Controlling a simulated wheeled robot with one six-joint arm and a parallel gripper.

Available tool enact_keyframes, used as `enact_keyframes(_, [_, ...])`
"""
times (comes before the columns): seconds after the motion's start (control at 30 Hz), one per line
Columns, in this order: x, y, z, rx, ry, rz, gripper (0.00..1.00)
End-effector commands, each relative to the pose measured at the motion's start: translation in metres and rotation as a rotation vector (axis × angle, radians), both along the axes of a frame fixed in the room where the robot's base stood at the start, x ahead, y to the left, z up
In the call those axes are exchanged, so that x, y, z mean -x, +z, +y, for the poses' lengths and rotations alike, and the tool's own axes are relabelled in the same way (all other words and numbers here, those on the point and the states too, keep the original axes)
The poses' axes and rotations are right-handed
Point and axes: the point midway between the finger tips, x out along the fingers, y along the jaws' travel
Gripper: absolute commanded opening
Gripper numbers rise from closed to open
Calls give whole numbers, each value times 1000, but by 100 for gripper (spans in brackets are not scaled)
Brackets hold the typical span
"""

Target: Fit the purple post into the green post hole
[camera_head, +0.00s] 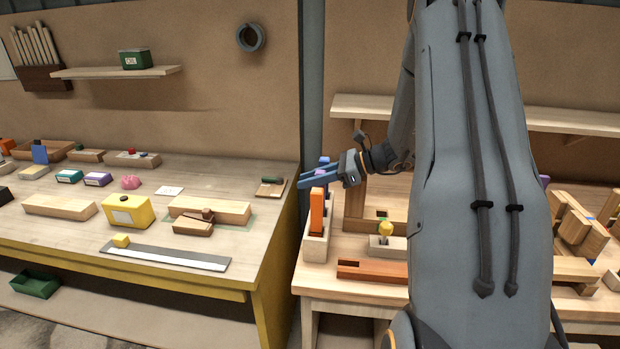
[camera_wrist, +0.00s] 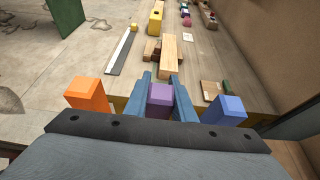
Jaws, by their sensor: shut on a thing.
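My gripper (camera_head: 318,176) is shut on the purple post (camera_wrist: 160,97); its two blue fingers sit on either side of it in the wrist view. The gripper is over the left end of the right-hand bench, above the wooden rack with the orange post. A small green patch (camera_head: 382,219) shows by a dark opening on that bench, right of the gripper; I cannot tell if it is the green post hole. The post's lower end is not clearly visible.
An orange post (camera_head: 317,211) stands in a wooden rack (camera_head: 315,248) below the gripper. A blue post (camera_wrist: 224,108) is on the other side in the wrist view. A yellow knob (camera_head: 385,229) and a reddish slotted bar (camera_head: 372,271) are nearby. My arm hides much of the right bench.

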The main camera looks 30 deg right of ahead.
Motion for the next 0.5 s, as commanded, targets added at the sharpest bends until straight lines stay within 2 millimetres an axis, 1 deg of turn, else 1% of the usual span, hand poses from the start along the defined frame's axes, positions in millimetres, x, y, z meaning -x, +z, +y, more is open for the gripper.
enact_keyframes(0.17, [0, 0, 0, 0, 0, 0, 0])
enact_keyframes(0.33, [0, -4, 0, -1, 0, 1, 0])
enact_keyframes(0.37, [0, -4, 0, 0, 0, 0, 28])
enact_keyframes(0.43, [0, -3, 0, 0, 0, 0, 40])
enact_keyframes(0.5, [0, -3, 0, 0, 0, 0, 42])
